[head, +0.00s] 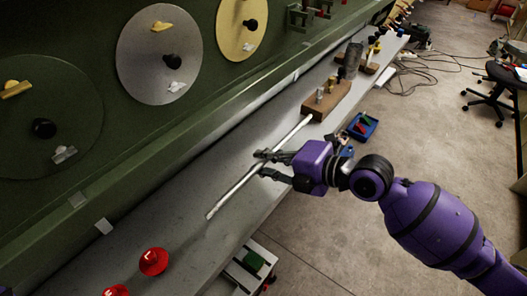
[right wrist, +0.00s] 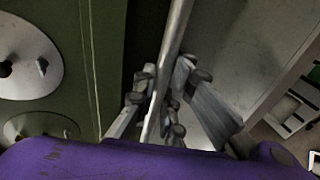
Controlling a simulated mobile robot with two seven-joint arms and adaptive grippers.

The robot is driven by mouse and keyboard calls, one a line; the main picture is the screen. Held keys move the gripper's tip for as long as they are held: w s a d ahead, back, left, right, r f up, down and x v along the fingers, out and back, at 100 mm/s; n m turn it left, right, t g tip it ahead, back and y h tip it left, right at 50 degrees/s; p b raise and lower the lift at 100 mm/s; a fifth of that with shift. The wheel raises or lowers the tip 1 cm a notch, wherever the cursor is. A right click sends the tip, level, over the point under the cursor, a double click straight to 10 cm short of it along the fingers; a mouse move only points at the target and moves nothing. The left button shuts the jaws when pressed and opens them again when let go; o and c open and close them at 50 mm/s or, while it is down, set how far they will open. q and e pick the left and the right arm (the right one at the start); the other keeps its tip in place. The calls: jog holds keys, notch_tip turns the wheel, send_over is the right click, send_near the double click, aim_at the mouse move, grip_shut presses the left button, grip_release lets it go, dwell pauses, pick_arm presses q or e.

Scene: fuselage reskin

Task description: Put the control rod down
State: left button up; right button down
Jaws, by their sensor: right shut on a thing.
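The control rod (head: 235,189) is a long, thin, pale metal rod, lying slantwise over the grey bench top in the head view. My right gripper (head: 263,164) is shut on the control rod near its middle. In the right wrist view the rod (right wrist: 173,47) runs up between the fingers of the gripper (right wrist: 160,102). I cannot tell whether the rod touches the bench or is held a little above it. My left gripper is not in view.
The grey bench (head: 180,235) is largely bare around the rod. Red caps (head: 153,261) are at its near end. A wooden block (head: 326,100) with fittings stands beyond the rod. The green panel (head: 90,130) with round discs rises on the left. A blue tray (head: 362,127) lies to the right.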

aim_at(267, 183)
jog(key=shift+s+f, duration=0.15)
jog(key=shift+s+d+f+b, duration=0.1)
jog(key=shift+f+b, duration=0.1)
jog(key=shift+f, duration=0.15)
jog(key=shift+s+d+f+b, duration=0.1)
jog(key=shift+f+b, duration=0.05)
jog(key=shift+f, duration=0.2)
jog(key=shift+w+a+f+b, duration=0.1)
jog(key=shift+f+b, duration=0.2)
jog(key=shift+f, duration=0.55)
jog(key=shift+f+b, duration=0.3)
jog(key=shift+f, duration=0.5)
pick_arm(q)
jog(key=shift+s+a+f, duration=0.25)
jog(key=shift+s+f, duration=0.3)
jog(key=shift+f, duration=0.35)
pick_arm(e)
jog(key=shift+f, duration=0.15)
